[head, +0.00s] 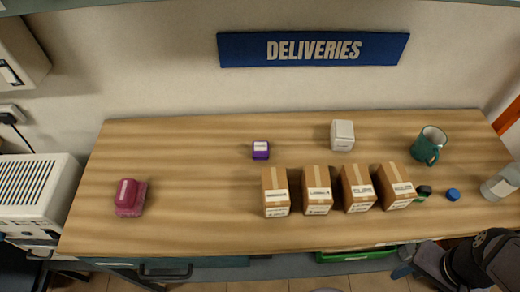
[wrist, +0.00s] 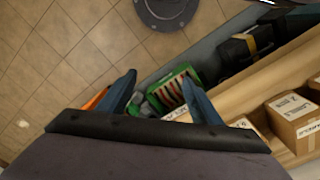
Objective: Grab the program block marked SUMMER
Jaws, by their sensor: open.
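No label that I can read says SUMMER, so I cannot tell which thing is that block. A small purple block (head: 261,150) with a pale label sits near the middle of the wooden table (head: 200,170). A small white box (head: 342,135) stands towards the back. My gripper (wrist: 158,77) is open and empty in the wrist view, with floor and a green crate beyond its fingers. My dark arm shows at the lower right of the head view, away from these blocks.
Several cardboard boxes (head: 317,190) stand in a row at the table's front. A teal mug (head: 429,146), a blue cap (head: 453,194) and a grey-white cylinder (head: 501,183) are at the right. A green crate (wrist: 180,92) sits below the table edge. The table's left-middle is clear.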

